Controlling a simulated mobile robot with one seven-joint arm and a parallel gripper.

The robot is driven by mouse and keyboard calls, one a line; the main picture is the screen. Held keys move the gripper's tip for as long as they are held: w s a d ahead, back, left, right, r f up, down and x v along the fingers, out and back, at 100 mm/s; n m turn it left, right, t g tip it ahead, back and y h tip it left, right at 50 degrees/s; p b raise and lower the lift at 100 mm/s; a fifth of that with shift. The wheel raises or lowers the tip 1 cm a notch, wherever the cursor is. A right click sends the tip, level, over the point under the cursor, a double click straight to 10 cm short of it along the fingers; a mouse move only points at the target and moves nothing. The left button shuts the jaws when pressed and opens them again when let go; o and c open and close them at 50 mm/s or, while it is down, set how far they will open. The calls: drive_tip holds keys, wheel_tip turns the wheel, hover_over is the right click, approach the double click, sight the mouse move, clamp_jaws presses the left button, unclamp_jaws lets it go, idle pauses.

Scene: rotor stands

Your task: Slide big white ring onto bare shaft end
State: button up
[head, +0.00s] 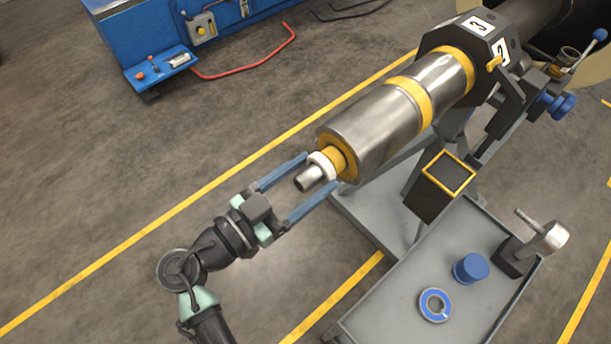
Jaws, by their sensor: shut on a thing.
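The big white ring (326,164) is around the shaft, close to the yellow collar (338,154) at the rotor's near end.
The large steel rotor (375,118) with yellow bands rests on a grey stand. A grey tray table (400,285) at lower right holds a blue-and-white ring (434,305), a blue cylinder (470,268) and a metal-headed tool (545,238). A blue machine (150,42) stands at upper left. The left floor is clear.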

drive_tip(key=o, duration=1.3)
drive_tip(key=shift+b+v, duration=1.3)
drive_tip(key=shift+v, duration=3.25)
